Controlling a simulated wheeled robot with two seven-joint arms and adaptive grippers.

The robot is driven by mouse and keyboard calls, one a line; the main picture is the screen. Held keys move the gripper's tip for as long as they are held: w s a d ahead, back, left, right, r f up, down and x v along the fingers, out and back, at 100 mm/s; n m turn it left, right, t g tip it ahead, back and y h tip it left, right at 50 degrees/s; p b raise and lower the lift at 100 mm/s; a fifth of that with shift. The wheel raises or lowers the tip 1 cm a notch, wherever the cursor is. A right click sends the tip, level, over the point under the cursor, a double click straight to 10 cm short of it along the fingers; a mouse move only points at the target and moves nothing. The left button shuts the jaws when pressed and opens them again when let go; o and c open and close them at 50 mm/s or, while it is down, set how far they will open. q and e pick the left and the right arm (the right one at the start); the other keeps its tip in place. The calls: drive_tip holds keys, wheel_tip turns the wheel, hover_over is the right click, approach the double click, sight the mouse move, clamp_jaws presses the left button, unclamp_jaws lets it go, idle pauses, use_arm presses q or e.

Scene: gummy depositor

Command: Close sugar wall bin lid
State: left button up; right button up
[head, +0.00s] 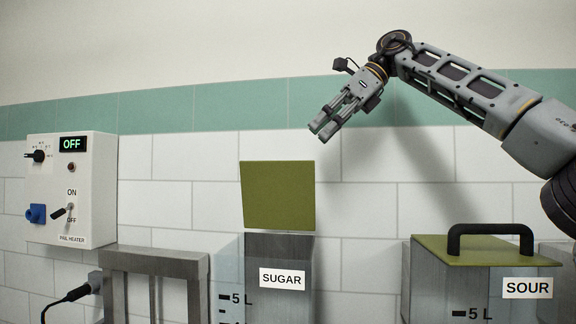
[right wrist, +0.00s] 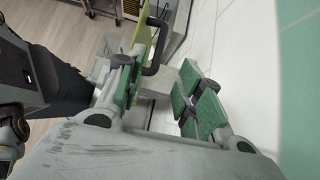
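The sugar wall bin (head: 278,262) is a grey bin with a SUGAR label. Its olive-green lid (head: 278,195) stands open, roughly upright above the bin, with its flat face toward me. My right gripper (head: 322,127) is open and empty, above and slightly right of the lid's top edge. In the right wrist view the lid shows nearly edge-on (right wrist: 144,28), with a black handle (right wrist: 157,48) on its wall side, beyond the gap between my fingers (right wrist: 160,92). The head view hides that handle. I see no contact with the lid. My left gripper is not in view.
The sour bin (head: 480,285), with a closed olive lid and black handle, stands at the right. A white heater control box (head: 72,215) is on the tiled wall at the left. A grey metal frame (head: 155,262) stands left of the sugar bin.

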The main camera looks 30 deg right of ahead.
sight(288, 164)
drive_tip(key=shift+x, duration=5.85)
clamp_jaws()
